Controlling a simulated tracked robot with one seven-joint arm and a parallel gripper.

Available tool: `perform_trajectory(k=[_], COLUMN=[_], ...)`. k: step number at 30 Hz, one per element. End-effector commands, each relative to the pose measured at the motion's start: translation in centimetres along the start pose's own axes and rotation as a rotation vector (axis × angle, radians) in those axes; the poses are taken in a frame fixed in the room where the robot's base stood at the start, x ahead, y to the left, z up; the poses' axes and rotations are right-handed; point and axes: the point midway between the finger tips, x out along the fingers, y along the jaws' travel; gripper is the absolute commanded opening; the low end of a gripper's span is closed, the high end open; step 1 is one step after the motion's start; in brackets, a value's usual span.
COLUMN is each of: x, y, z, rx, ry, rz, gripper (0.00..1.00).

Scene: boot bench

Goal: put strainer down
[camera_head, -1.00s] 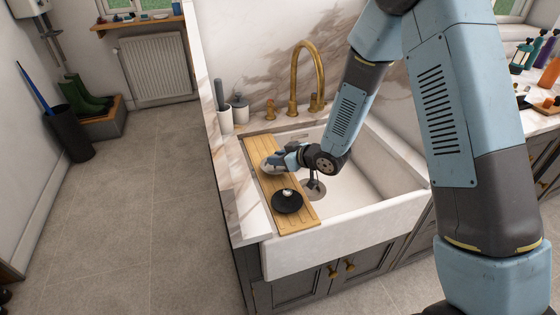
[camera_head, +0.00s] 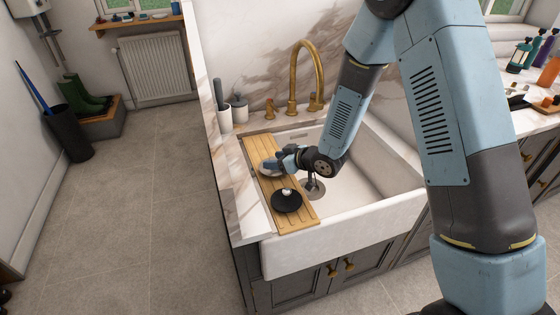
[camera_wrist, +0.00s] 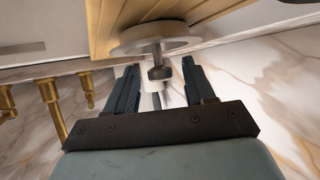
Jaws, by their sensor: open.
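The strainer is a pale round disc with a dark knobbed stem, and it shows in the wrist view (camera_wrist: 133,40) against the wooden board (camera_wrist: 104,20). In the head view the strainer (camera_head: 267,170) is at the board's far half, partly hidden by my gripper (camera_head: 279,163). In the wrist view my gripper (camera_wrist: 160,64) is open, with its fingers apart on either side of the strainer's stem. The strainer appears to rest flat on the board. Contact between the fingers and stem cannot be made out.
A black disc with a silver knob (camera_head: 286,202) lies on the board's near half. The board spans the left side of the white sink (camera_head: 385,213). A brass tap (camera_head: 319,75) stands behind. A white pot (camera_head: 240,110) and holder (camera_head: 224,121) stand at the back left.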

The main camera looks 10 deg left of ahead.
Motion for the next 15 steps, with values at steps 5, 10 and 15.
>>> perform_trajectory(k=[5,10,15], x=[-1.6,-4.8,-8.1], y=[0.1,0.2,0.2], z=[-0.1,-0.2,-0.1], rx=[0.000,0.000,0.001], ry=[0.000,0.001,0.001], rz=[0.001,0.004,0.004], gripper=[0.54,0.54,0.54])
